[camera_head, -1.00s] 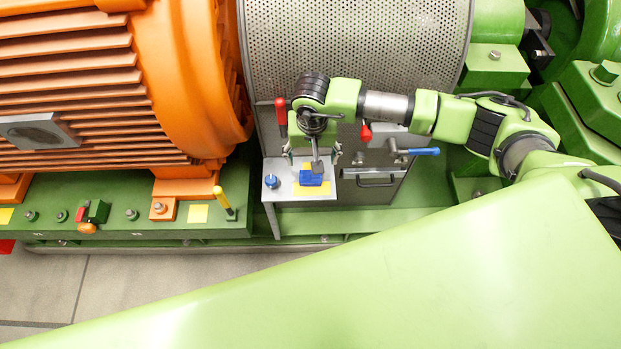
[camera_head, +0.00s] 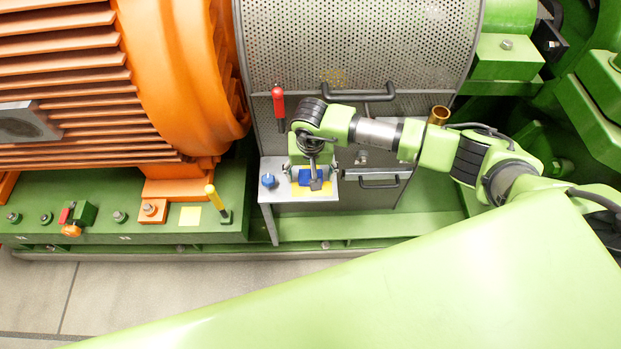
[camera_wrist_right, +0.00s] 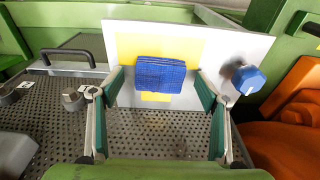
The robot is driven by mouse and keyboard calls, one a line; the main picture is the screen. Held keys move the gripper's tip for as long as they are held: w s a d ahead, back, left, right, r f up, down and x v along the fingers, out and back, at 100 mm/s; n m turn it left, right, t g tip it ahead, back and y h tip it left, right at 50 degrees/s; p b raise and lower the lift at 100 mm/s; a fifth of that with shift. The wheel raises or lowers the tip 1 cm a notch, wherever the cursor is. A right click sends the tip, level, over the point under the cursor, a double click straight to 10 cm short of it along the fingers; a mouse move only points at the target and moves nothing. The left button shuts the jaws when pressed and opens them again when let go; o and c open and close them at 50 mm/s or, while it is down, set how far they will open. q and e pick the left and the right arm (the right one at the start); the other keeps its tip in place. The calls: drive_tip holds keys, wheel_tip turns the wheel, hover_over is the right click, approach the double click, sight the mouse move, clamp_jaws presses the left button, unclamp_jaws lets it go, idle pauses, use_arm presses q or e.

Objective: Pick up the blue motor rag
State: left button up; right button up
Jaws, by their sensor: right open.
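The blue motor rag (camera_head: 304,176) is a small folded blue cloth on the yellow patch of a small grey shelf (camera_head: 285,193). In the right wrist view the rag (camera_wrist_right: 160,73) lies flat between the fingers of my right gripper (camera_wrist_right: 160,80). The fingers are open, one on each side of it, with a gap at both sides. In the head view my right gripper (camera_head: 314,172) points down over the shelf and hides part of the rag. My left gripper is not in view.
A blue knob (camera_wrist_right: 248,79) stands on the shelf beside the rag. A red handle (camera_head: 279,103) rises behind the shelf. A perforated guard (camera_head: 360,45) is behind, and an orange motor (camera_head: 180,70) is at left. A black handle (camera_head: 380,184) is right of the shelf.

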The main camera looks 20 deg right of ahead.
drive_tip(key=shift+r, duration=0.1)
drive_tip(key=c, duration=1)
drive_tip(key=shift+r, duration=0.1)
drive_tip(key=shift+r, duration=0.3)
wheel_tip(320, 180, up, 2)
drive_tip(key=shift+r+p, duration=0.2)
drive_tip(key=shift+p, duration=0.6)
drive_tip(key=s+d+r+p, duration=0.1)
drive_tip(key=r, duration=0.1)
drive_tip(key=s+d+r+p, duration=0.1)
drive_tip(key=r+p, duration=0.1)
drive_tip(key=s+d+r+p, duration=0.1)
drive_tip(key=d+r+p, duration=0.1)
drive_tip(key=shift+r, duration=0.15)
drive_tip(key=s+d+r+p, duration=0.1)
drive_tip(key=d, duration=0.1)
drive_tip(key=s+d+r, duration=0.1)
drive_tip(key=s+d, duration=0.1)
drive_tip(key=d, duration=0.1)
drive_tip(key=s+d+r+p, duration=0.1)
drive_tip(key=s+d, duration=0.1)
drive_tip(key=shift+s+d+r+p, duration=0.15)
drive_tip(key=shift+r+p, duration=0.1)
drive_tip(key=shift+p, duration=0.05)
drive_tip(key=shift+c, duration=0.4)
